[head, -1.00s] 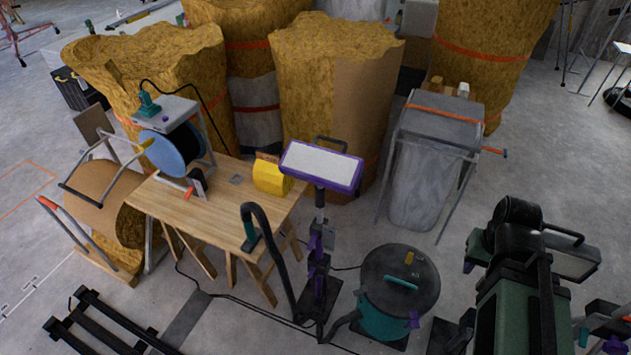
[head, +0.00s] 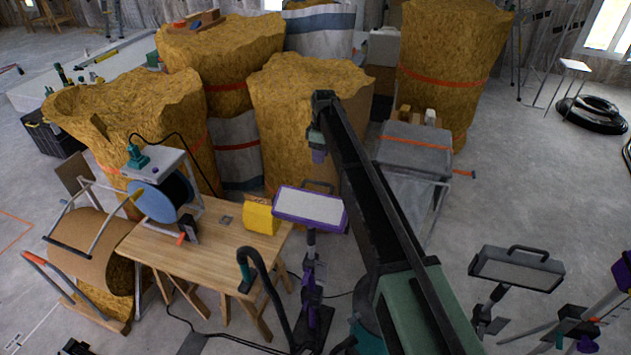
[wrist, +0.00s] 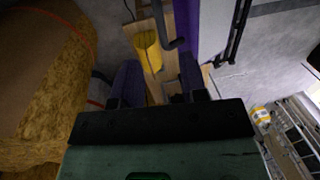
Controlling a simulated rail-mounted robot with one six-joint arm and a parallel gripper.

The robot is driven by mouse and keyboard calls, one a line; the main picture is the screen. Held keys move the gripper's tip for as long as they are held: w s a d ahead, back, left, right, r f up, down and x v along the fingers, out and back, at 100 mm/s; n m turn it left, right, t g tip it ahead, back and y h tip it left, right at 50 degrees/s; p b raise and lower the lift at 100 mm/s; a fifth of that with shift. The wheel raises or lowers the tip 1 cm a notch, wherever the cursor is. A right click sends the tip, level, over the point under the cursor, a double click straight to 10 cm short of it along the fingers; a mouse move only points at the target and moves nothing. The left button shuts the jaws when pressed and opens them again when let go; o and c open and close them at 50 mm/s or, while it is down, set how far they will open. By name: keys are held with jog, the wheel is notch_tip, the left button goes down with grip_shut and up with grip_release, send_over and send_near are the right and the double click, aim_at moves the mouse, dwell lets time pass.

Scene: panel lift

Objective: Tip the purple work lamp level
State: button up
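The purple work lamp (head: 311,208) stands on a stand with purple clamps, right of the workbench in the head view. Its pale panel faces up and toward the camera, tilted, with a dark handle behind its top edge. My gripper (head: 318,156) points down above and behind the lamp, apart from it in the head view. In the wrist view, my gripper's two purple fingers (wrist: 158,72) are spread with nothing between them. A purple strip (wrist: 212,28), likely the lamp's frame, shows beyond the right finger.
Tall insulation rolls (head: 300,110) stand close behind my gripper. A grey-framed lamp (head: 516,270) stands at right.

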jog(key=f+b, duration=0.2)
jog(key=f, duration=0.1)
jog(key=s+f+b, duration=0.1)
jog(key=f+b, duration=0.5)
jog(key=shift+s+f, duration=0.2)
jog(key=shift+f, duration=0.15)
jog(key=shift+a+r, duration=0.1)
jog(key=shift+r, duration=0.1)
jog(key=shift+c, duration=0.5)
grip_shut()
